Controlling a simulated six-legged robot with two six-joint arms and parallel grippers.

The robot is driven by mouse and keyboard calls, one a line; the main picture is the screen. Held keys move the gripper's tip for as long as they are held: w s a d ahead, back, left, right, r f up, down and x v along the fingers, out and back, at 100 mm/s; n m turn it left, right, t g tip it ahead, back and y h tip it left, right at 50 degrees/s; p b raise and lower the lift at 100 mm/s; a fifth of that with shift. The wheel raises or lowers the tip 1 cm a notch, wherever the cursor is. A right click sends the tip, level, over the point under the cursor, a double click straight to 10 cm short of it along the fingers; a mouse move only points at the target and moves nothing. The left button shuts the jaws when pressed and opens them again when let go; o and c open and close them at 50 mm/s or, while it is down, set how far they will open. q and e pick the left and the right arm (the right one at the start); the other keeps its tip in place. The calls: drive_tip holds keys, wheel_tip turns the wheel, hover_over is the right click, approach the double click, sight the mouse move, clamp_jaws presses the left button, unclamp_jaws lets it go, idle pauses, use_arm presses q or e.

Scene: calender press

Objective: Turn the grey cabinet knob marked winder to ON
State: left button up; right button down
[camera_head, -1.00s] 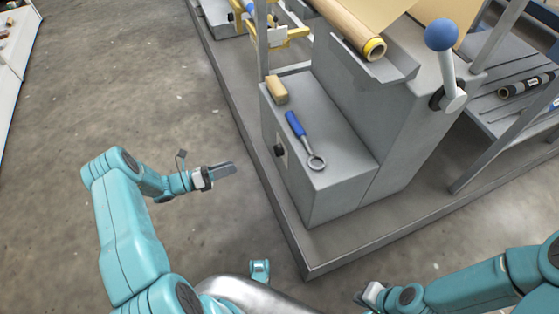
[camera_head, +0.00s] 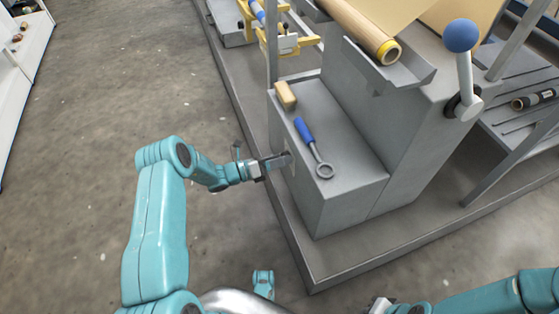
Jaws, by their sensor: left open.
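The grey cabinet (camera_head: 345,190) stands on the machine's base plate, with its narrow side turned towards my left arm. My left gripper (camera_head: 283,160) is open, its fingers at that side face. They cover the spot where the dark knob sits, so the knob and its setting are hidden, and I cannot tell if the fingers touch it. A pale label plate (camera_head: 291,172) shows partly beside the fingertips; its writing is too small to read. My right gripper (camera_head: 380,305) shows only in part at the bottom edge, away from the cabinet; its jaws cannot be made out.
On the cabinet top lie a blue-handled ring wrench (camera_head: 311,145) and a tan block (camera_head: 285,95). A lever with a blue ball (camera_head: 460,36) stands at the right. A brown roll (camera_head: 360,30) lies above. The floor (camera_head: 90,170) at the left is clear.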

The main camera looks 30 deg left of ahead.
use_arm(q)
drive_tip(key=c, duration=1.1)
drive_tip(key=shift+o, duration=0.2)
drive_tip(key=shift+m, duration=0.3)
use_arm(e)
drive_tip(key=shift+f, duration=0.1)
use_arm(q)
drive_tip(key=shift+m+b, duration=1.75)
drive_tip(key=shift+m, duration=6.85)
use_arm(e)
drive_tip(key=shift+w+d+f+t, duration=0.15)
drive_tip(key=shift+w+f, duration=0.2)
drive_tip(key=shift+f, duration=0.45)
drive_tip(key=shift+w+d+f+t, duration=0.15)
drive_tip(key=shift+w+f, duration=0.2)
drive_tip(key=shift+f, duration=0.45)
